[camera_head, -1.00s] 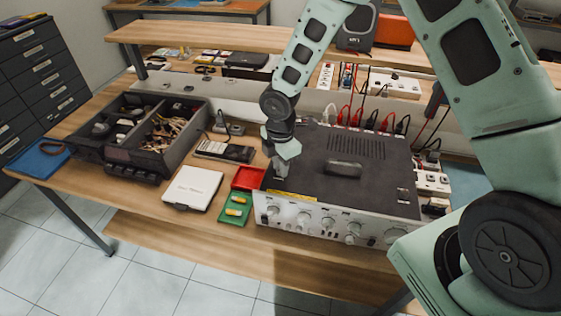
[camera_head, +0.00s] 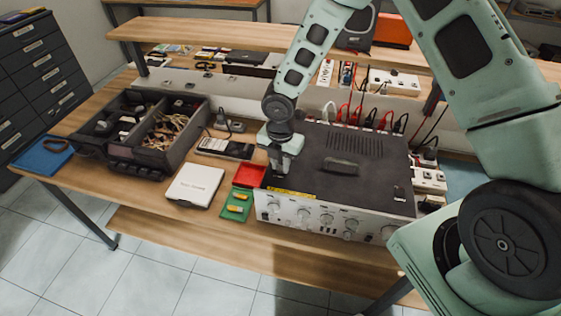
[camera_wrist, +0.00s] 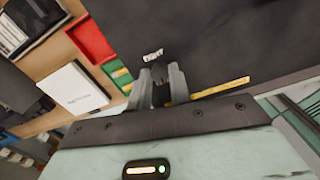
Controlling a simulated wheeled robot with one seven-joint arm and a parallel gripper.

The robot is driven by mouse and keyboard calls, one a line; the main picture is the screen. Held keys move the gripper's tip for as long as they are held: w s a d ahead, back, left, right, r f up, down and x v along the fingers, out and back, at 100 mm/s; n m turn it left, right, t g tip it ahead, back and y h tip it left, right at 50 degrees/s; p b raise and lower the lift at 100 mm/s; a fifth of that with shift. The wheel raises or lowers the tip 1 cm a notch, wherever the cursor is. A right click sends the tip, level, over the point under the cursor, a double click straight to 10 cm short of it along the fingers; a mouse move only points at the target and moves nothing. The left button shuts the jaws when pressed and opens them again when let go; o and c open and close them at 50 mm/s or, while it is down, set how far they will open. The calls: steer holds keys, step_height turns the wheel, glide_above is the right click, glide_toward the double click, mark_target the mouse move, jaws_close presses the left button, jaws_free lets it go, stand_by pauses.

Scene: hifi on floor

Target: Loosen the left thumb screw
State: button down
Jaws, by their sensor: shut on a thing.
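The dark hifi amplifier (camera_head: 330,150) stands on the bench with its silver front panel and knobs toward me. My gripper (camera_head: 281,172) points down at the left front part of its top cover. In the wrist view my gripper (camera_wrist: 159,80) has its two fingers close together, shut on the left thumb screw. The screw itself is mostly hidden between the fingers. A small white label (camera_wrist: 152,54) lies on the cover just beyond the fingertips. A similar small light mark (camera_head: 399,191) is at the cover's right side.
A dark raised block (camera_head: 341,166) sits mid-cover. Left of the amplifier are a red tray (camera_head: 250,175), a green tray (camera_head: 237,204) with yellow pieces, a white box (camera_head: 195,184) and a black parts bin (camera_head: 150,135). Cables and a shelf (camera_head: 230,38) stand behind.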

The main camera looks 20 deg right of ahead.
mark_target(280, 167)
stand_by(0.3)
steer(key=c, duration=1.3)
jaws_free()
steer(key=shift+r, duration=0.1)
step_height(280, 167, up, 17)
steer(key=shift+r+b, duration=0.15)
steer(key=shift+b, duration=0.95)
steer(key=s+a+f+m+b, duration=0.1)
steer(key=s+a+m+b, duration=0.1)
steer(key=s+m, duration=0.4)
steer(key=s+a+f+m+b, duration=0.1)
steer(key=s+a+m+b, duration=0.1)
steer(key=s+m, duration=0.4)
steer(key=s+a+m+b, duration=0.2)
steer(key=s+m, duration=0.4)
steer(key=s, duration=0.8)
steer(key=shift+s+a+f+m+y+b, duration=0.3)
steer(key=shift+f+m+b, duration=0.1)
steer(key=shift+b, duration=0.25)
